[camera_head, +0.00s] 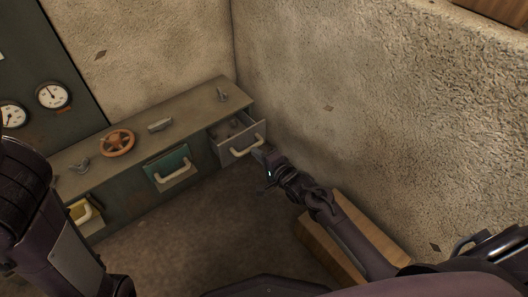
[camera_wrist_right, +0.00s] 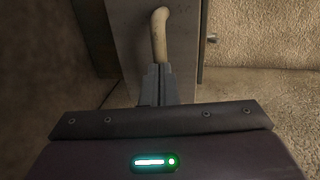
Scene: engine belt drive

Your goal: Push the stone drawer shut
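The stone drawer (camera_head: 240,143) is the grey one at the right end of the low cabinet. It stands pulled out, with its inside showing and a cream bar handle (camera_head: 247,146) on its front. My right gripper (camera_head: 263,152) is at the drawer's front, by the right end of the handle. In the right wrist view its two fingers (camera_wrist_right: 158,78) are together, with the handle (camera_wrist_right: 159,34) just beyond their tips. I cannot tell whether they touch it. My left arm shows at the left, but its gripper is out of view.
The cabinet (camera_head: 120,137) also has a teal drawer (camera_head: 168,165) and a yellow drawer (camera_head: 83,214). An orange handwheel (camera_head: 117,142) and small levers sit on top. A rough wall (camera_head: 390,100) stands close on the right, with a wooden block (camera_head: 325,245) below it. The floor before the cabinet is clear.

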